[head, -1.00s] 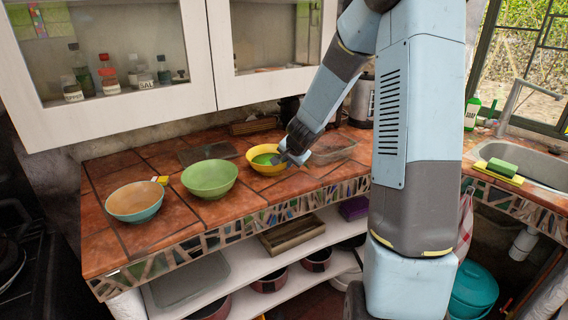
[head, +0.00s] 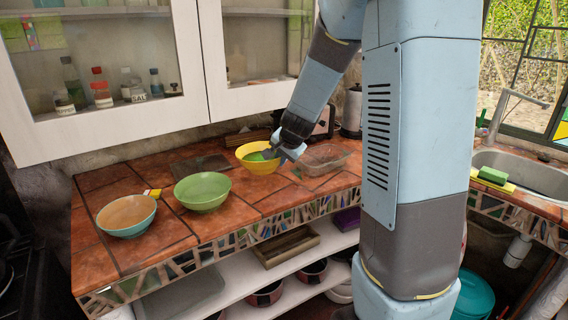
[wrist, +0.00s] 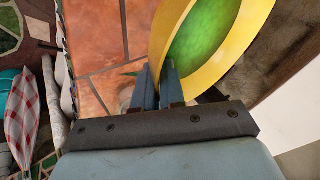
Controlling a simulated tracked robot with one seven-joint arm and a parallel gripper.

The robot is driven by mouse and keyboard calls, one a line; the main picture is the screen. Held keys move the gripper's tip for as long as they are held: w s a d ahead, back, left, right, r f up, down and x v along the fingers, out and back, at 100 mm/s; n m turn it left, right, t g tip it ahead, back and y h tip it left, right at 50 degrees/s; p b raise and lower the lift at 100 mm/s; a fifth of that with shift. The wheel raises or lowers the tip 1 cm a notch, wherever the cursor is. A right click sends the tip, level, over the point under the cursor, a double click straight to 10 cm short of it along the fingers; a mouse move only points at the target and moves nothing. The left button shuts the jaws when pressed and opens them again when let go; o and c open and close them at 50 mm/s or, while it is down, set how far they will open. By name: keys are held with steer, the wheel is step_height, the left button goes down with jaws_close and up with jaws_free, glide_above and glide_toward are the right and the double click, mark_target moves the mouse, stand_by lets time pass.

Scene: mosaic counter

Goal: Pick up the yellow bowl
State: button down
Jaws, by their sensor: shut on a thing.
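The yellow bowl (head: 262,167) has a green inside and is at the back of the tiled counter in the head view, apparently held a little above the tiles. My gripper (head: 270,153) is at its right side, shut on the rim. In the wrist view the bowl (wrist: 258,20) fills the upper right, looking tilted, with its rim between the two fingers of my gripper (wrist: 159,82). The fingers hide part of the rim.
A green bowl (head: 203,203) and an orange-and-blue bowl (head: 128,229) stand left on the counter (head: 155,254). A clear tray (head: 324,158) lies just right of the yellow bowl. White cabinets (head: 120,118) hang above, and a sink (head: 535,172) is at right.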

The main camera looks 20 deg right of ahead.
steer(key=s+a+r, duration=0.2)
steer(key=s+r, duration=0.3)
steer(key=s, duration=0.4)
steer(key=shift+a, duration=0.4)
steer(key=shift+s, duration=0.1)
stand_by(1.4)
